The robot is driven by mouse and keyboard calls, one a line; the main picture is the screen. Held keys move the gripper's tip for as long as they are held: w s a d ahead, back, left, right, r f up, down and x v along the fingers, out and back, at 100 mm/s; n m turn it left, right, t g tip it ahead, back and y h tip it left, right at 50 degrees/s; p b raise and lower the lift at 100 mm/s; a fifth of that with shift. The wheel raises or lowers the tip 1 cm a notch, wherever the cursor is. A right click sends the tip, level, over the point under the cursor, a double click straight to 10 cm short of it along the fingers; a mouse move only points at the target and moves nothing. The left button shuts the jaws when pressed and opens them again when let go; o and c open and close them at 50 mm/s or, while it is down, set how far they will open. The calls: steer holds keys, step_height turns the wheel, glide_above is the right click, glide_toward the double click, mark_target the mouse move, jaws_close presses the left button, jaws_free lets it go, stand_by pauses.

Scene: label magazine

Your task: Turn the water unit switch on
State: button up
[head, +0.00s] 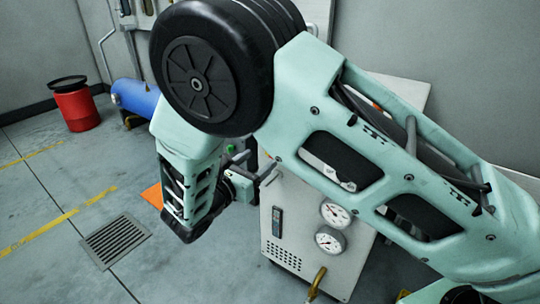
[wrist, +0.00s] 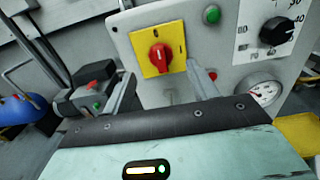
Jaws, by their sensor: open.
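The water unit is a white cabinet (head: 304,240), partly hidden behind my arm in the head view. Its grey front panel (wrist: 130,35) fills the upper right of the wrist view. The switch is a red rotary knob (wrist: 160,57) on a square yellow plate (wrist: 176,38); its grip stands roughly upright. My gripper (wrist: 163,84) is open, with one grey finger on each side below the knob. Nothing is between the fingers, and I cannot tell how far they are from the panel. In the head view my gripper (head: 255,167) is at the cabinet's upper left; the switch is hidden there.
A green button (wrist: 212,14), black dial (wrist: 278,30) and gauge (wrist: 263,92) sit right of the switch. A red drum (head: 77,108), blue tank (head: 134,98) and floor grate (head: 115,240) are farther left, with open floor between.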

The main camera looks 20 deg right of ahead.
steer(key=b+x, duration=0.1)
steer(key=x, duration=0.5)
steer(key=shift+w+d, duration=0.1)
steer(key=shift+d, duration=0.05)
steer(key=c, duration=1)
